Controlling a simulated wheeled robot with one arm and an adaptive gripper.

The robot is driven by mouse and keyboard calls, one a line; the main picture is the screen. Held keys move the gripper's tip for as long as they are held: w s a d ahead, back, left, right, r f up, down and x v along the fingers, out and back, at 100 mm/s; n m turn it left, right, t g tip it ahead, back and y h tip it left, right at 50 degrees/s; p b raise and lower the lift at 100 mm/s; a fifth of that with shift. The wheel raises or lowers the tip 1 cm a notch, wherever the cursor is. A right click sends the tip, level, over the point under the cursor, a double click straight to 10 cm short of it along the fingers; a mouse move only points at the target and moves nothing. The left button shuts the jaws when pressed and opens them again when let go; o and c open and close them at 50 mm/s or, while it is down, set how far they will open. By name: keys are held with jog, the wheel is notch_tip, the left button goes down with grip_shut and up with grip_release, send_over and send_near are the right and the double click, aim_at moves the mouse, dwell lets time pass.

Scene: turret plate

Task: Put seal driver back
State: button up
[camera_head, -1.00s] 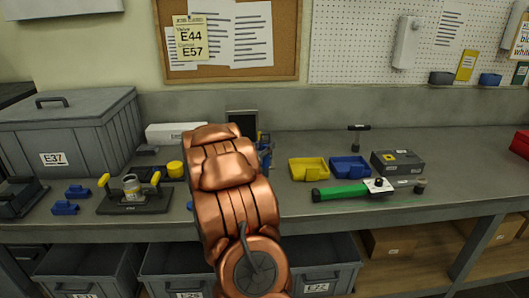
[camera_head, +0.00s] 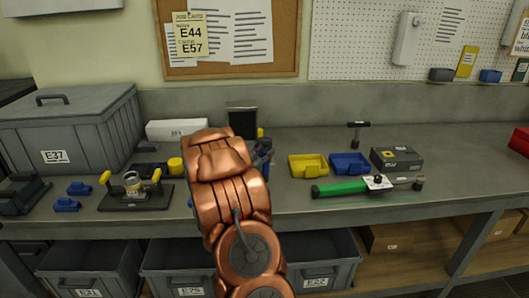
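A black T-shaped tool (camera_head: 356,132) stands upright at the back of the bench, behind the blue tray; it may be the seal driver, but I cannot read a label on it. A green-handled tool (camera_head: 345,186) lies across the front right of the bench, with a white tag near its middle. My copper arm rises in front of the bench at the centre.
A yellow tray (camera_head: 308,167), a blue tray (camera_head: 350,166) and a dark grey box (camera_head: 396,160) stand right of my arm. A black fixture with yellow handles (camera_head: 135,197) and a lidded grey bin (camera_head: 67,132) stand left. The bench's right part is mostly clear.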

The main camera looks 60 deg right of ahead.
jog(key=o, duration=0.4)
jog(key=shift+o, duration=0.2)
jog(key=shift+r, duration=0.1)
jog(key=shift+r, duration=0.15)
jog(key=s+a+b, duration=0.1)
jog(key=a+b, duration=0.2)
jog(key=a, duration=0.9)
